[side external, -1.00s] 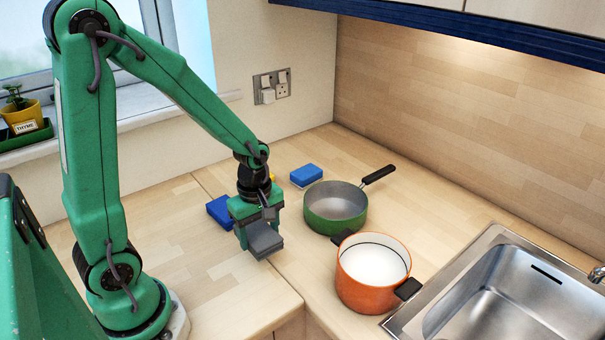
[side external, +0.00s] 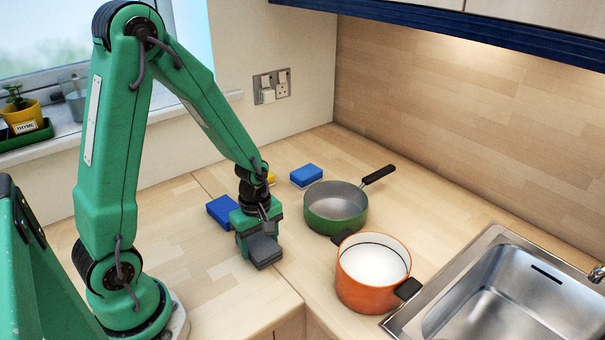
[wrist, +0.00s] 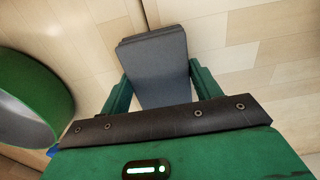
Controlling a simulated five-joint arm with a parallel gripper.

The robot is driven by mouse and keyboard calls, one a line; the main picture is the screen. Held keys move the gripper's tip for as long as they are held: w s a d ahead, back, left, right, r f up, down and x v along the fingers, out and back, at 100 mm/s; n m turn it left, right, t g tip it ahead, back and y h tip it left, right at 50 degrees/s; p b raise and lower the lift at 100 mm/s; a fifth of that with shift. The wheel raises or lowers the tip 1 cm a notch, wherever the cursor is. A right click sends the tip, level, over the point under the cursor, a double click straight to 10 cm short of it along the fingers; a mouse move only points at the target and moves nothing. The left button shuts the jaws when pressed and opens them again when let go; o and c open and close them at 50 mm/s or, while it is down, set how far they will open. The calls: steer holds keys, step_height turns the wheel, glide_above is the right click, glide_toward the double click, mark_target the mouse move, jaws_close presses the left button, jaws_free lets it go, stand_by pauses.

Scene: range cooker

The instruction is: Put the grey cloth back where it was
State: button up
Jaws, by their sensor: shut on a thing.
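The grey cloth (side external: 265,252) is a folded flat pad. My gripper (side external: 262,232) is shut on it, low over the wooden worktop. In the wrist view the cloth (wrist: 155,65) lies between the two green fingers (wrist: 158,88), with its far end sticking out beyond them. I cannot tell whether its underside touches the worktop. It is to the left of the green saucepan and the orange pot.
The green saucepan (side external: 335,212) and the orange pot (side external: 362,292) stand to the right. A blue block (side external: 221,211) is just left of my gripper, another (side external: 306,175) behind. The sink (side external: 500,305) is far right. The worktop (side external: 185,265) at left is clear.

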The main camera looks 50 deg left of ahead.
mark_target(259, 244)
steer(key=shift+f, duration=0.15)
steer(key=o, duration=0.9)
steer(key=shift+r, duration=6.1)
